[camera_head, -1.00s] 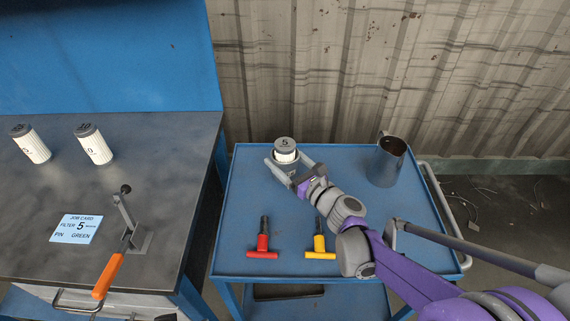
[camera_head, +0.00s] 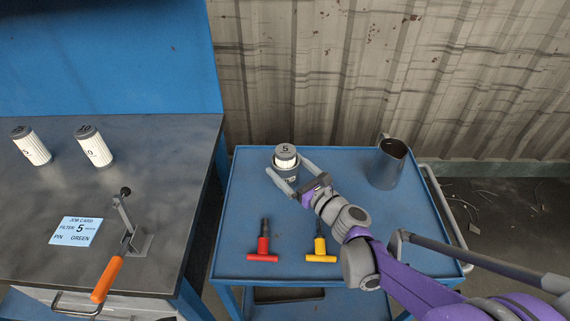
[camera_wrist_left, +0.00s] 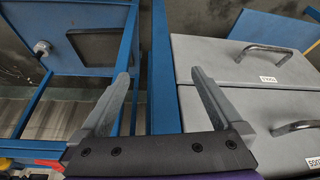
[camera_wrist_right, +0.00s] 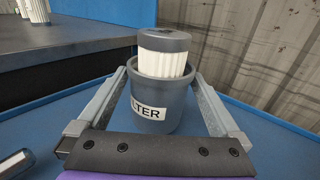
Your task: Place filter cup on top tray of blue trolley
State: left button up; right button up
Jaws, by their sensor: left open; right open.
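The grey filter cup (camera_head: 286,173) stands upright on the top tray of the blue trolley (camera_head: 240,215), towards its back. A white pleated filter (camera_head: 286,162) with a grey cap marked 5 sits in it and sticks out of its rim. My right gripper (camera_head: 285,163) is open, one finger on each side of the cup. In the right wrist view the cup (camera_wrist_right: 152,118) shows its label, partly cut to "LTER", between the fingers, with gaps beside it. My left gripper (camera_wrist_left: 159,75) is open and empty in the left wrist view, out of the head view.
A metal jug (camera_head: 387,165) stands right of the cup. Red (camera_head: 263,245) and yellow (camera_head: 320,247) T-handled pins lie at the tray's front. The workbench (camera_head: 170,150) on the left carries two filters, a job card (camera_head: 75,231) and an orange-handled lever (camera_head: 108,278).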

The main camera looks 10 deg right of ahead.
jog(key=v, duration=1)
jog(key=shift+s+d+p, duration=0.1)
jog(key=shift+s+p, duration=0.15)
jog(key=shift+p, duration=0.1)
